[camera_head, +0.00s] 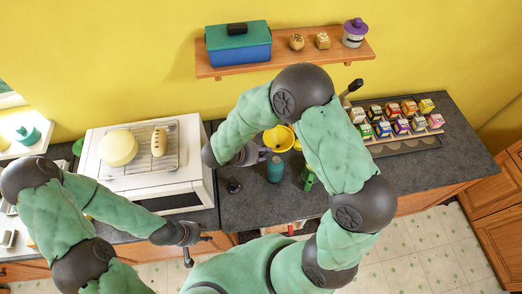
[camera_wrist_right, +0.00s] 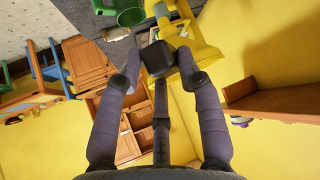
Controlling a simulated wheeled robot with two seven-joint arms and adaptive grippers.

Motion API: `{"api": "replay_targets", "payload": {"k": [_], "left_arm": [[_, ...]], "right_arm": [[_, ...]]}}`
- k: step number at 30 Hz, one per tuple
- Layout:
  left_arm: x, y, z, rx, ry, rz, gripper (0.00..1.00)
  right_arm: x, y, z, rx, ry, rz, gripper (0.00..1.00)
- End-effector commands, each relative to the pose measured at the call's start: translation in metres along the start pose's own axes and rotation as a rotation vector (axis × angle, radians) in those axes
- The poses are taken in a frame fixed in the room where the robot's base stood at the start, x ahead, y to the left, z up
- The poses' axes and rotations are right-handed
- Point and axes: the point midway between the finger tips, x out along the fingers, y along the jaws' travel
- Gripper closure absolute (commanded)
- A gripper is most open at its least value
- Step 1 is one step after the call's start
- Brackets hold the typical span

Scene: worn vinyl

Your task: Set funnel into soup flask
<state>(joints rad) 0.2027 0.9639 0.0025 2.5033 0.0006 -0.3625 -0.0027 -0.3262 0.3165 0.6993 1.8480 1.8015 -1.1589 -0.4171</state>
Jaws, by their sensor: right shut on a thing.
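The yellow funnel (camera_head: 278,138) is held above the dark counter, at the fingers of my right gripper (camera_head: 252,155). In the right wrist view the fingers (camera_wrist_right: 160,75) close around a dark block at the yellow funnel (camera_wrist_right: 203,62). A teal bottle-like vessel (camera_head: 274,172), which looks like the soup flask, stands upright on the counter just below the funnel in the head view. The funnel is apart from its mouth. My left gripper (camera_head: 187,243) is in front of the white oven, away from both; its finger opening is unclear.
A green object (camera_head: 308,179) stands right of the flask, and a small dark round piece (camera_head: 234,186) lies left of it. A white oven (camera_head: 190,187) with a rack is at left. A rack of small cartons (camera_head: 400,125) is at right. A wooden shelf (camera_head: 285,61) hangs above.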

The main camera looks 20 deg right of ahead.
Motion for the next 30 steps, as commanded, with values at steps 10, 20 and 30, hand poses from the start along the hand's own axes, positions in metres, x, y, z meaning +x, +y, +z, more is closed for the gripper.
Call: {"api": "replay_targets", "payload": {"k": [10,20,30], "left_arm": [[0.007,-0.003,0.0,0.0,0.0,0.0,0.6],[0.014,-0.005,-0.001,0.0,0.0,0.0,0.6],[0.02,-0.007,-0.001,0.0,0.0,0.0,0.6]], "right_arm": [[0.016,0.0,0.015,-0.001,0.0,0.001,0.96],[0.03,0.0,0.029,-0.001,0.0,0.0,0.96],[0.042,0.0,0.041,0.0,0.0,0.0,0.96]]}}
